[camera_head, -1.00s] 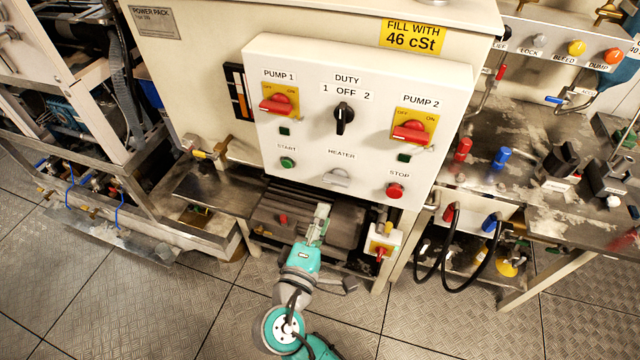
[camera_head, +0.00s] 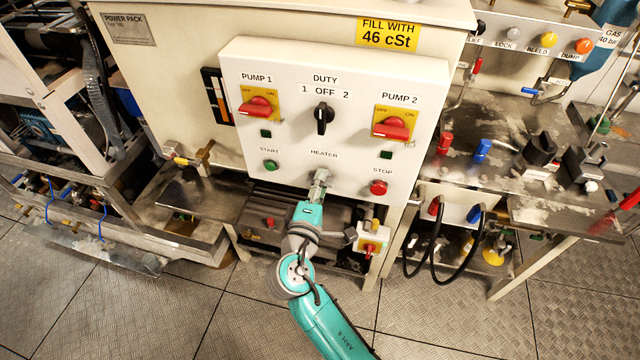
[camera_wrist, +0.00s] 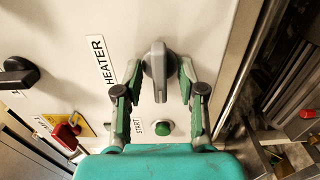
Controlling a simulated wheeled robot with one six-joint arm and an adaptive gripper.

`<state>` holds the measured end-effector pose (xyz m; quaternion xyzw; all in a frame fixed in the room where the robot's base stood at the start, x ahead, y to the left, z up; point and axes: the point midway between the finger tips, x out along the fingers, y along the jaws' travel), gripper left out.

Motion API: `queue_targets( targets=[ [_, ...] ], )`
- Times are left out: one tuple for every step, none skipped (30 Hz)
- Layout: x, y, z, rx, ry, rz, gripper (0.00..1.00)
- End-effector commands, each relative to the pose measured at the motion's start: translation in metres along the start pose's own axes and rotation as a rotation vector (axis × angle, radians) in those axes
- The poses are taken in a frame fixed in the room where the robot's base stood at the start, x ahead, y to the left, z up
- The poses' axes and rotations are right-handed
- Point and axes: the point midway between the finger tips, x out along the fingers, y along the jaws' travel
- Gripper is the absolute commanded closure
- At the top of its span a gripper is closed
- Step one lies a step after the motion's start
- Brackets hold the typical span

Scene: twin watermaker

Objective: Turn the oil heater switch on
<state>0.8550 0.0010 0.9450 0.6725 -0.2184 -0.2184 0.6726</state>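The heater switch is a grey rotary knob, seen in the wrist view (camera_wrist: 157,58) next to the HEATER label (camera_wrist: 99,62). Its handle runs up and down in that view. I cannot read an on or off mark for it. My gripper (camera_wrist: 160,76) is open, with one finger on each side of the knob and narrow gaps showing; firm contact is not visible. In the head view my gripper (camera_head: 318,186) is at the lower middle of the white control panel (camera_head: 285,145), below the HEATER label, and mostly hides the knob.
The green start button (camera_head: 271,165) is to the left and the red stop button (camera_head: 378,187) to the right. Red pump switches (camera_head: 257,107) (camera_head: 391,127) and the black duty knob (camera_head: 323,116) sit higher.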

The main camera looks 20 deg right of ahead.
Motion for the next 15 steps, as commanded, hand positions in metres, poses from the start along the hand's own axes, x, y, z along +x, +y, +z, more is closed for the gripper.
queue_targets(
  targets=[
    [-0.0001,0.0,0.0,0.0,0.0,0.0,0.6],
    [-0.0002,0.0,0.0,0.0,0.0,0.0,0.6],
    [-0.0002,0.0,0.0,0.0,0.0,0.0,0.7],
    [-0.0002,0.0,0.0,0.0,0.0,0.0,0.78],
    [-0.0003,0.0,0.0,0.0,0.0,0.0,0.85],
    [-0.0003,0.0,0.0,0.0,0.0,0.0,0.95],
    [-0.0003,0.0,0.0,0.0,0.0,0.0,1.0],
    [-0.0003,0.0,0.0,0.0,0.0,0.0,1.0],
    [-0.0003,0.0,0.0001,0.0,0.0,0.0,1.0],
    [-0.0004,-0.0001,0.0001,0.0,0.0,0.0,1.0],
    [-0.0004,-0.0001,0.0001,0.0,0.0,0.0,1.0],
    [-0.0004,-0.0001,0.0001,0.0,0.0,0.0,1.0],
    [-0.0004,-0.0001,0.0001,0.001,0.0,0.0,1.0],
    [-0.0004,-0.0001,0.0001,0.002,0.0,0.0,1.0],
    [-0.0004,-0.0002,0.0001,0.005,0.0,0.0,1.0]
  ],
)
